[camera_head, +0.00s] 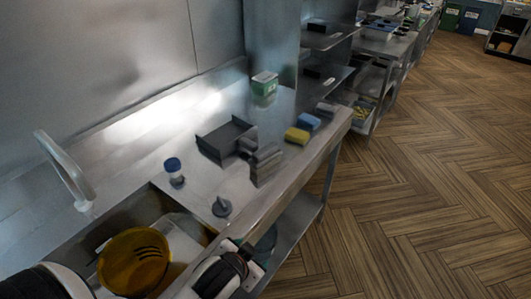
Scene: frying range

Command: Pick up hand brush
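The hand brush (265,164) looks like the grey block-shaped piece with a short handle. It stands on the steel counter (205,185), near the front edge. It is beside a dark grey dustpan (226,138), and the two look close to touching. My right gripper (243,257) is at the bottom middle, by the counter's front edge, nearer to me than the brush and apart from it. Its fingers look spread with nothing between them. My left arm shows only in part at the lower left corner, and its gripper is out of the picture.
A sink with a yellow colander (133,261) is at lower left, under a faucet (65,170). A blue-capped jar (174,171), a dark sink plug (222,207), a green-and-white container (264,86), and yellow (297,135) and blue (308,122) sponges stand around the brush. Open floor lies right.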

